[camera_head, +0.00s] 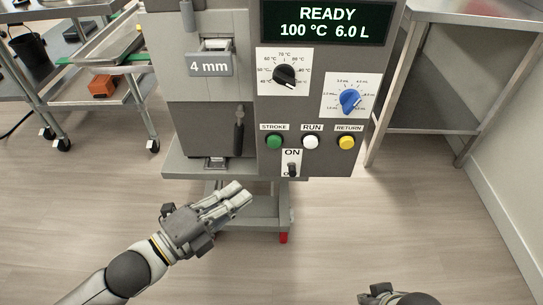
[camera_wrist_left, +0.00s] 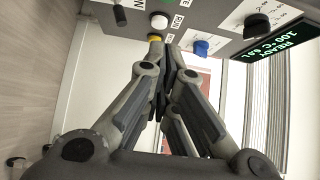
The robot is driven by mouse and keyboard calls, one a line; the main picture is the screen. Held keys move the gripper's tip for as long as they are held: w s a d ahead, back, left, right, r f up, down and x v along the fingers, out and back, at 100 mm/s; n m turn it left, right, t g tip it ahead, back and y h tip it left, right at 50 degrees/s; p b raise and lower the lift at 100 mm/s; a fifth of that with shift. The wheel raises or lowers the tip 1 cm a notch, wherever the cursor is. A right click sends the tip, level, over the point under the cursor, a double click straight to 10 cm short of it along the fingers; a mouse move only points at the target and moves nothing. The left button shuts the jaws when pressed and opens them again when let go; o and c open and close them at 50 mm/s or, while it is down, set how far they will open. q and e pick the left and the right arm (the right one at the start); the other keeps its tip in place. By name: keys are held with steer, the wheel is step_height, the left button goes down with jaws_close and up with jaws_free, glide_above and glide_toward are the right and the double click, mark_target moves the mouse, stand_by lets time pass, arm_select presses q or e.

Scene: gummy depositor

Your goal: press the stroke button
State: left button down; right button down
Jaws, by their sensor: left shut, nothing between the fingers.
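The green stroke button (camera_head: 274,142) sits under the STROKE label, leftmost in a row on the depositor's grey control panel (camera_head: 315,115). My left gripper (camera_head: 240,194) is shut and empty. In the head view it shows below and to the left of the button, apart from it in the picture.
The white RUN button (camera_head: 310,142) and yellow RETURN button (camera_head: 347,142) are to the right of the green one. The ON switch (camera_head: 292,170) is below. The display (camera_head: 327,22) reads READY, 100 °C, 6.0 L. A steel table (camera_head: 470,12) stands right, a cart (camera_head: 95,92) left.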

mark_target(274, 142)
arm_select(q)
steer(key=w+a+b+x, duration=0.2)
steer(key=x, duration=1.1)
steer(key=shift+f, duration=0.1)
